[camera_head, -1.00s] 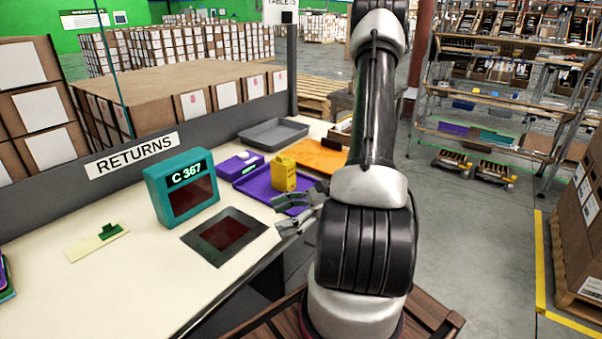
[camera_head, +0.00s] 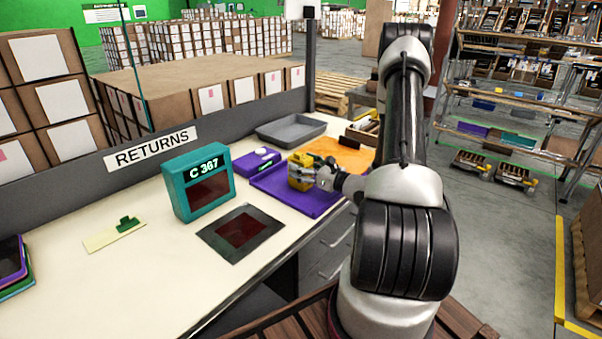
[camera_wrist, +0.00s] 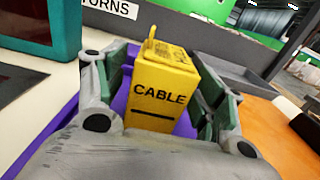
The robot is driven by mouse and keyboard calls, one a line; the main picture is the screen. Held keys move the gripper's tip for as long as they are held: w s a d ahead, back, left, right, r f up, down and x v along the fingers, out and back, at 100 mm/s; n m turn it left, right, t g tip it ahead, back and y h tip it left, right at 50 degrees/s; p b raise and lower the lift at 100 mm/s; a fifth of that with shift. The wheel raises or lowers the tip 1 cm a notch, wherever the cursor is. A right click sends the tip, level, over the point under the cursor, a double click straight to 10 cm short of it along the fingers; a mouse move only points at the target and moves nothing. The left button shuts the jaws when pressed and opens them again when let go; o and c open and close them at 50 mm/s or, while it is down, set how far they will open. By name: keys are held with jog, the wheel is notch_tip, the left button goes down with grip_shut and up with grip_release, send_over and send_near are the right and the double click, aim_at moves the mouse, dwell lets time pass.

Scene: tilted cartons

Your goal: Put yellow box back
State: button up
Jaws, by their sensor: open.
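The yellow box (camera_head: 300,170), marked CABLE, stands upright on the purple tray (camera_head: 315,202) on the returns counter. It shows large in the wrist view (camera_wrist: 163,85). My gripper (camera_head: 310,176) is at the box, with a finger on each side of it. In the wrist view my gripper (camera_wrist: 160,98) is open around the box, with its green-padded fingers to the left and right. The right finger is close to the box; I cannot tell if it touches.
A teal C 367 display (camera_head: 198,181) and a dark red-centred pad (camera_head: 240,233) are left of the tray. A purple device (camera_head: 256,161), a grey tray (camera_head: 290,127) and an orange mat (camera_head: 345,152) lie behind. Shelves (camera_head: 525,130) stand at right across open floor.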

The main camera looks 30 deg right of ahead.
jog(key=shift+w+a, duration=0.2)
jog(key=shift+w, duration=0.3)
jog(key=c, duration=1.2)
